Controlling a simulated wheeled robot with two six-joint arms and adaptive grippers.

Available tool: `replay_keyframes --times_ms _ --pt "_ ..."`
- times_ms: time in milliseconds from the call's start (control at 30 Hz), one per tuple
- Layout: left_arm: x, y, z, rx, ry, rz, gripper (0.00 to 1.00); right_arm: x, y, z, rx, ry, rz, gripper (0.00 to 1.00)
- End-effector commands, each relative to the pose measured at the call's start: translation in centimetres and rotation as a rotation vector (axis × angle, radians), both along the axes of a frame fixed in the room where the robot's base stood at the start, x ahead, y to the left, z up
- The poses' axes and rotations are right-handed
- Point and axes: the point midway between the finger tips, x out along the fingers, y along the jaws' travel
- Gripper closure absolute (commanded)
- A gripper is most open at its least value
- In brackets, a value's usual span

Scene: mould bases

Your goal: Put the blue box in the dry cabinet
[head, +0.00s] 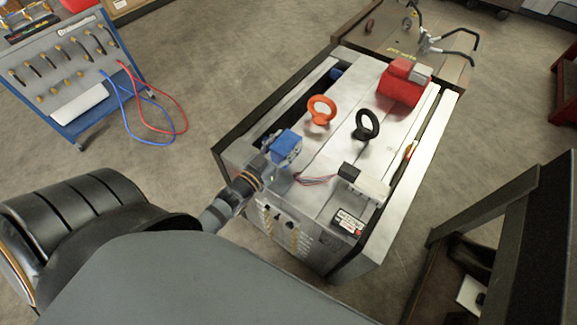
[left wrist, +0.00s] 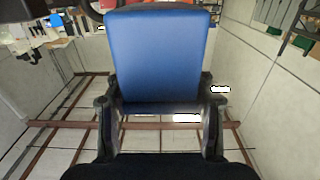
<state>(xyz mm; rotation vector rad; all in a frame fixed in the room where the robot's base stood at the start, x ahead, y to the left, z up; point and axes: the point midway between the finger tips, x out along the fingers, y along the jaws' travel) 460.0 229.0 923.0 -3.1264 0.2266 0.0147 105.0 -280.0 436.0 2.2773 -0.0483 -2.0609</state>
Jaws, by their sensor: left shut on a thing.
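The blue box (head: 286,143) is at the end of my left arm, over the left part of the metal mould base (head: 335,150). My left gripper (head: 277,163) is shut on it. In the left wrist view the blue box (left wrist: 160,55) sits upright between the two dark fingers of the left gripper (left wrist: 160,100), one on each side. I cannot tell whether the box touches the mould base below. I cannot make out a dry cabinet in either view. My right gripper is not in view.
On the mould base stand an orange eyebolt (head: 321,110), a black eyebolt (head: 366,125), a red block (head: 403,84) and a white-and-black block (head: 363,183). A blue-framed cart (head: 72,130) with hoses is at the left. A dark frame (head: 510,240) stands at the right. Floor between is clear.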

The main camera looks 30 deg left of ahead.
Motion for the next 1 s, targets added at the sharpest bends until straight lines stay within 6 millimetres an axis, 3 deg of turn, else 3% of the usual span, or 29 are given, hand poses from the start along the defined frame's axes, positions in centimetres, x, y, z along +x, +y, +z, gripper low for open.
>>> replay_keyframes --times_ms 33,367,600,967,1000 --pt "-0.3 -0.4 -0.8 -0.003 -0.004 0.002 0.92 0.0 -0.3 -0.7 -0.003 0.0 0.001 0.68" --pt "-1.0 -1.4 -1.8 -0.001 -0.004 -0.001 0.92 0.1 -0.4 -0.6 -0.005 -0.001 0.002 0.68" --pt "-1.0 -1.5 -4.8 -0.001 -0.004 -0.002 0.92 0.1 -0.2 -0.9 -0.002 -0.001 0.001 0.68" --pt "-1.0 -1.5 -5.3 0.0 -0.005 -0.003 0.92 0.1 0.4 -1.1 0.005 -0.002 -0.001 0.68" --pt "-1.0 -1.5 -5.4 0.001 -0.002 -0.002 0.43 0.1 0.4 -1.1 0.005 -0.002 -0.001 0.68"
